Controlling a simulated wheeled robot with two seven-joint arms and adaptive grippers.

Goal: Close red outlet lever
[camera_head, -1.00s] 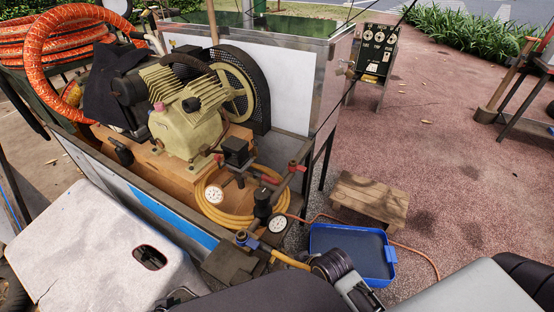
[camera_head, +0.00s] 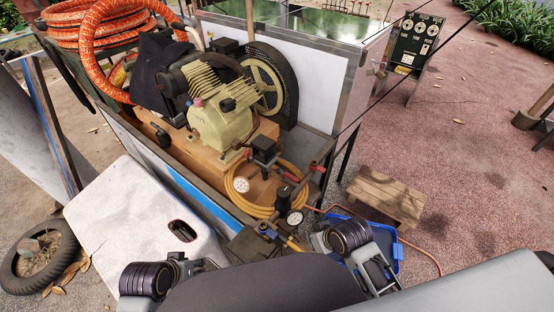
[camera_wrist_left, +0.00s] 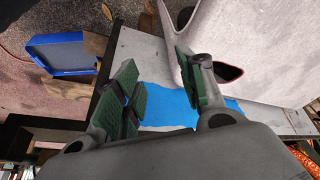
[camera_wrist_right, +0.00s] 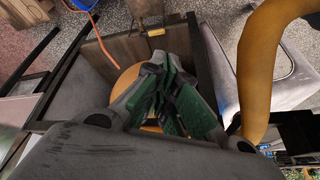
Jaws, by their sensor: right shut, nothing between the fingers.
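Small red handles show on the pipework beside the yellow compressor (camera_head: 222,122) in the head view: one red handle (camera_head: 291,177) above the coiled hose and a red fitting (camera_head: 317,168) just right of it. I cannot tell which is the outlet lever or its exact angle. My left gripper (camera_head: 195,263) is low in front of the white perforated panel, apart from the handles. Its fingers are spread and empty in the left wrist view (camera_wrist_left: 160,88). My right gripper (camera_head: 380,272) is by the blue tray. Its fingers are together and empty in the right wrist view (camera_wrist_right: 172,92). Neither wrist view clearly shows a red handle.
Yellow hose (camera_head: 255,208) coils on the cart, near two round gauges, including a front one (camera_head: 295,218). A blue tray (camera_head: 398,252) and wooden stool (camera_head: 388,194) stand right. The white panel (camera_head: 125,215) is left, with a tyre (camera_head: 25,265) beyond.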

